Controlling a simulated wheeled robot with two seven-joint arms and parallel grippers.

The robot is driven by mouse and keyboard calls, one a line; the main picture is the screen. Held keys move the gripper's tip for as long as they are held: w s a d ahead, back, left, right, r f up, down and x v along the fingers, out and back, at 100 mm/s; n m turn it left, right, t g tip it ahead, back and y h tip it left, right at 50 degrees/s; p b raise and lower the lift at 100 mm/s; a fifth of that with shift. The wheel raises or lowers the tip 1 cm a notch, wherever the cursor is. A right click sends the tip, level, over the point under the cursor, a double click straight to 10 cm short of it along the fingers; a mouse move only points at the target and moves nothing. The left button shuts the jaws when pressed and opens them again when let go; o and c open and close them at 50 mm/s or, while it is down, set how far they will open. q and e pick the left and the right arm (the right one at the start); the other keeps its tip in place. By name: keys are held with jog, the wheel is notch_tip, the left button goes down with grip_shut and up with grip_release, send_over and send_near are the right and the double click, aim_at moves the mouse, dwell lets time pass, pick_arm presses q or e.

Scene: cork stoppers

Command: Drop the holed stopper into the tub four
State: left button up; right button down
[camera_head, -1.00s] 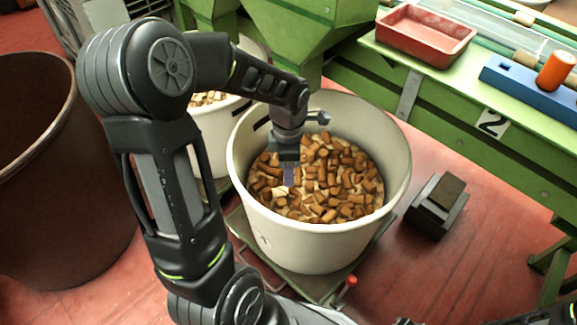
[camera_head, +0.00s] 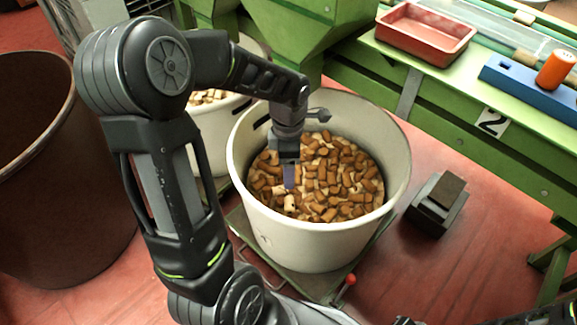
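A large white tub (camera_head: 300,236) full of brown corks stands in the middle; I see no number on it. My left arm reaches over its rim from the left, and my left gripper (camera_head: 289,180) points down inside it, just above the corks. A pale stopper (camera_head: 290,203) with a dark spot like a hole is just below the fingertips, at the level of the corks. The fingers show as one narrow strip, so I cannot tell whether they are open or touch the stopper. My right gripper is not in view.
A second white tub (camera_head: 214,130) with pale pieces stands behind, left. A big brown bin (camera_head: 60,200) is at left. A green bench (camera_head: 440,90) marked 2 holds a red tray (camera_head: 425,33) and a blue block (camera_head: 530,90) with an orange cylinder (camera_head: 556,69). A black box (camera_head: 437,204) is on the red floor.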

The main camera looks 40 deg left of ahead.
pick_arm(q)
notch_tip(320, 180, up, 7)
jog(key=p, duration=0.1)
jog(key=shift+p, duration=0.4)
jog(key=shift+r, duration=0.15)
dwell(0.4)
